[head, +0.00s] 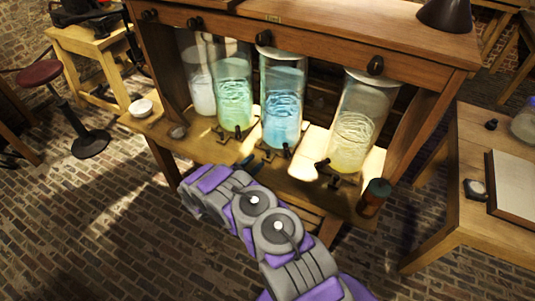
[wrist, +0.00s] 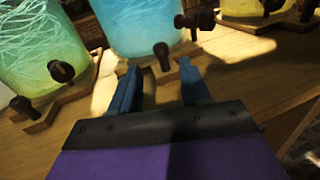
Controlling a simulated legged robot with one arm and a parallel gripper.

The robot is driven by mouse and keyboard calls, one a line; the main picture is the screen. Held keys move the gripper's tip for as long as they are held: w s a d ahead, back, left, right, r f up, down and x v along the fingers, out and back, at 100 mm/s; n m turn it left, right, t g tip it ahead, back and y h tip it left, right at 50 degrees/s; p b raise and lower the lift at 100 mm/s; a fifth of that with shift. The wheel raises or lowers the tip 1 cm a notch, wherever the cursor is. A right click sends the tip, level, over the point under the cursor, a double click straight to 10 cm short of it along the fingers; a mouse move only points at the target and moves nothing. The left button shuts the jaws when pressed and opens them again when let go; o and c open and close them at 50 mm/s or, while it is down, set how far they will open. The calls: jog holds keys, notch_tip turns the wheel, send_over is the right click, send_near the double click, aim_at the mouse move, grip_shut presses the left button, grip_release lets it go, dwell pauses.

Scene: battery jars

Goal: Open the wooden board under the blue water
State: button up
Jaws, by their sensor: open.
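The jar of blue water (head: 283,112) stands on the cabinet shelf between a green jar and a yellow jar. It also shows at the top of the wrist view (wrist: 140,25). The wooden board under it (head: 268,153) is a small flat piece with dark fittings at the jar's foot. In the wrist view, a dark knob (wrist: 161,56) stands at its front. My gripper (wrist: 160,88) is open, its two blue fingers apart and pointing toward this board and knob. No object shows between the fingers. Whether a fingertip touches the board, I cannot tell.
The green jar (head: 233,90) is left, the yellow jar (head: 354,130) right, and a pale jar (head: 202,85) far left, with dark taps at several bases. A dark canister (head: 374,196) stands at the shelf's right end. A side table (head: 455,160) is at right.

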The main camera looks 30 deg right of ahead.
aim_at(268, 150)
jog(key=b+x, duration=0.1)
jog(key=x, duration=0.7)
jog(key=shift+w+d+b, duration=0.1)
jog(key=shift+d+b, duration=0.15)
jog(key=shift+b, duration=0.15)
jog(key=shift+c, duration=0.3)
grip_shut()
jog(key=shift+a, duration=0.1)
